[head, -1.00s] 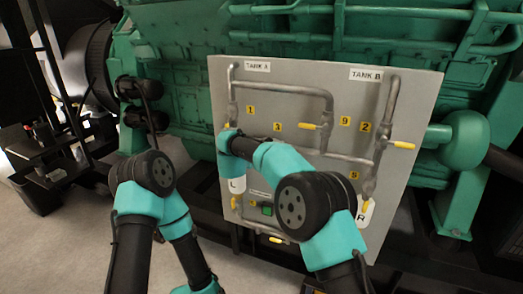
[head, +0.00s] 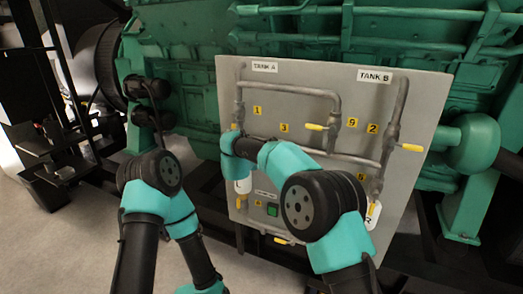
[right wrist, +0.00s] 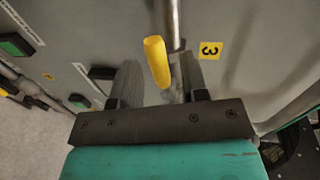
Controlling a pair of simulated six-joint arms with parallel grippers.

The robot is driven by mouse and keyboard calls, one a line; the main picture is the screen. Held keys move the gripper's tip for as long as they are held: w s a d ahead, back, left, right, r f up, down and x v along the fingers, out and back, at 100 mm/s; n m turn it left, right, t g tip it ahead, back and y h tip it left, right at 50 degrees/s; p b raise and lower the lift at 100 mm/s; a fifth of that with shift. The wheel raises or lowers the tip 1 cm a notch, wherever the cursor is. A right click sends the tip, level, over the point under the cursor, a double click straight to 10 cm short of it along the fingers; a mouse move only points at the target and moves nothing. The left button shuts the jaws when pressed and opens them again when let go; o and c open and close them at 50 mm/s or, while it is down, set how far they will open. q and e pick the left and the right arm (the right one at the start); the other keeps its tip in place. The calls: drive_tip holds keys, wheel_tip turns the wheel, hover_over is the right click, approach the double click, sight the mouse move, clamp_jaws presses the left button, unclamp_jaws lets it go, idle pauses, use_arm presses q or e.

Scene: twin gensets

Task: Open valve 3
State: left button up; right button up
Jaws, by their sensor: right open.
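The number 3 label (head: 284,128) is a yellow square on the grey panel (head: 300,84); it also shows in the right wrist view (right wrist: 210,50). A yellow valve handle (right wrist: 157,62) stands beside that label, next to a metal pipe. My right gripper (right wrist: 157,85) is open, with its two fingers pointing toward the panel. The handle shows ahead of and between the fingers; I cannot tell whether either touches it. In the head view my right arm hides this gripper and the handle. My left arm is at the left, its gripper out of view.
Other yellow handles stick out of the panel, such as those near labels 9 (head: 314,127) and 2 (head: 411,147). A green button (head: 272,210) is low on the panel. Green engine bodies (head: 190,80) stand behind. Grey floor (head: 95,240) lies at the lower left.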

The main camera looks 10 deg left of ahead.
drive_tip(key=v, duration=1)
drive_tip(key=shift+s, duration=0.25)
drive_tip(key=shift+a, duration=0.1)
drive_tip(key=w+d+f+n+g+y, duration=0.25)
drive_tip(key=d+f+n, duration=0.65)
drive_tip(key=d+f, duration=1.35)
drive_tip(key=s+d+f+n+g+y, duration=0.2)
drive_tip(key=s+d+f+n+g, duration=0.3)
drive_tip(key=s+d+f, duration=0.7)
drive_tip(key=s+d+f+n+g+y, duration=0.1)
drive_tip(key=s+d+f+g, duration=0.1)
drive_tip(key=s, duration=0.6)
drive_tip(key=s+d+f+n+g, duration=0.1)
drive_tip(key=s+d+f, duration=0.3)
drive_tip(key=s, duration=0.4)
drive_tip(key=s+d+f+n+g+y, duration=0.1)
drive_tip(key=s+d+f+n+g, duration=0.1)
drive_tip(key=s, duration=0.6)
drive_tip(key=shift+d+f+g+y, duration=0.4)
drive_tip(key=shift+f+g, duration=0.15)
drive_tip(key=shift+g, duration=0.5)
